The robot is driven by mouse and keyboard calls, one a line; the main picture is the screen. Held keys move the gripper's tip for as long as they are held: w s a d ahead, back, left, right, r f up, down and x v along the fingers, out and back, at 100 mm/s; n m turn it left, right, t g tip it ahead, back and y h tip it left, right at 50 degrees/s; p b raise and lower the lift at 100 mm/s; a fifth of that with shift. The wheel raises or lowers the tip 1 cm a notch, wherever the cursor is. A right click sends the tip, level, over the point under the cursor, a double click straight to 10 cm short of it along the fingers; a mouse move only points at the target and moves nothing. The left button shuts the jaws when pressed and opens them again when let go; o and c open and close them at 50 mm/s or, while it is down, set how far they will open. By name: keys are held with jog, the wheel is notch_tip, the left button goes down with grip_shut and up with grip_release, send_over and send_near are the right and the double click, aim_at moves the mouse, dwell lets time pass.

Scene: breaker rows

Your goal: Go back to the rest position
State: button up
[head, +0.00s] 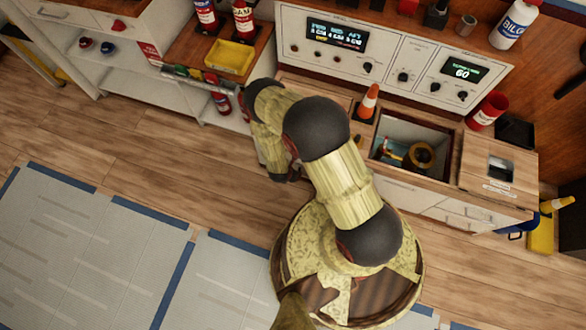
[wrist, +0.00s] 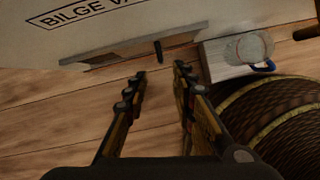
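My gripper (wrist: 160,75) shows in the wrist view with its two dark, jointed fingers apart and nothing between them. It is over the wooden floor, in front of a pale panel (wrist: 110,20) with partly visible "BILGE" lettering. A small dark peg (wrist: 158,50) shows beyond the fingertips; I cannot tell whether it touches anything of mine. In the head view my arm is folded above my base, with its outer end bent down in front of the cabinets. The fingers cannot be made out clearly there.
A yellow object (head: 541,235) stands at right. The wooden floor (head: 130,150) at left is clear.

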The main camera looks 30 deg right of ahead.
jog(key=shift+s+a+r, duration=0.1)
jog(key=shift+r, duration=0.3)
dwell(0.4)
